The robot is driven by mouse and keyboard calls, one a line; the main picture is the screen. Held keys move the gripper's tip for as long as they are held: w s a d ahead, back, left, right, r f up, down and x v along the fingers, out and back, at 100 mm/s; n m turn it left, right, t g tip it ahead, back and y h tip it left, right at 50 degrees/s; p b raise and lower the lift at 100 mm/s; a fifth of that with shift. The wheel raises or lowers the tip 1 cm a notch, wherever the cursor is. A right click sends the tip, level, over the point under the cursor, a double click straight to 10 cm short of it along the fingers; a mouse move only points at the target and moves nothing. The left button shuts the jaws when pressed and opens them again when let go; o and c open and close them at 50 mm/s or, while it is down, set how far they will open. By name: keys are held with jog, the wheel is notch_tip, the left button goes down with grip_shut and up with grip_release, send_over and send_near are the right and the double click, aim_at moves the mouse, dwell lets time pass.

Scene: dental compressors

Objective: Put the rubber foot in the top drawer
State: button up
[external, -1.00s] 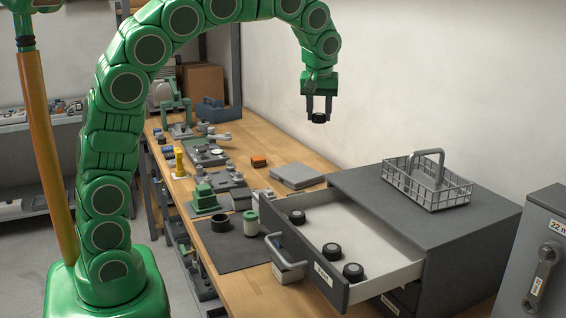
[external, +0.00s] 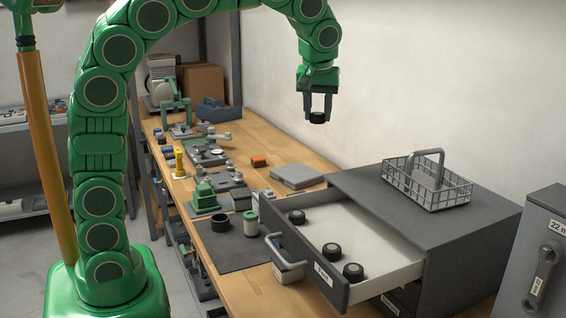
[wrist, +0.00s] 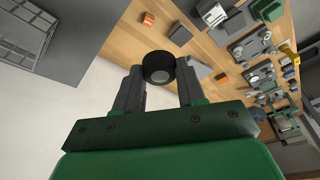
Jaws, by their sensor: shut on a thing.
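My gripper (external: 317,109) is shut on a black rubber foot (external: 317,117) and holds it high above the back of the bench. In the wrist view the rubber foot (wrist: 158,68) sits between the two fingertips, its grey round centre facing the camera. The top drawer (external: 368,248) of the dark grey cabinet is pulled open, to the right of and nearer than my gripper. Several similar black feet (external: 331,252) lie in the drawer, spread along its front side.
A wire basket (external: 462,193) stands on the cabinet (external: 357,183). The wooden bench (external: 262,131) holds a flat grey block (external: 296,176), an orange block (external: 258,161), fixtures, and a dark mat (external: 228,262) beside the drawer. The drawer's white floor is clear toward the back right.

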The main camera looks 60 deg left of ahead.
jog(key=s+d, duration=0.7)
jog(key=s, duration=0.5)
jog(key=s+d, duration=0.6)
jog(key=s, duration=0.6)
jog(key=shift+m, duration=0.4)
jog(key=w+d+f, duration=0.1)
jog(key=w+f, duration=0.1)
jog(key=f, duration=0.1)
jog(key=w+d+f, duration=0.1)
jog(key=w+f, duration=0.2)
jog(key=w+d+f, duration=0.1)
jog(key=w+f, duration=0.2)
jog(key=shift+d+f, duration=0.2)
jog(key=shift+f, duration=0.05)
send_over(313, 237)
jog(key=s, duration=0.2)
notch_tip(313, 237, down, 4)
jog(key=shift+w+d+f, duration=0.1)
jog(key=shift+f, duration=0.1)
jog(key=shift+w+d+f, duration=0.25)
jog(key=shift+w+f, duration=0.4)
jog(key=shift+f, duration=1.75)
jog(key=o, duration=0.8)
jog(key=shift+f, duration=0.15)
jog(key=shift+c, duration=0.2)
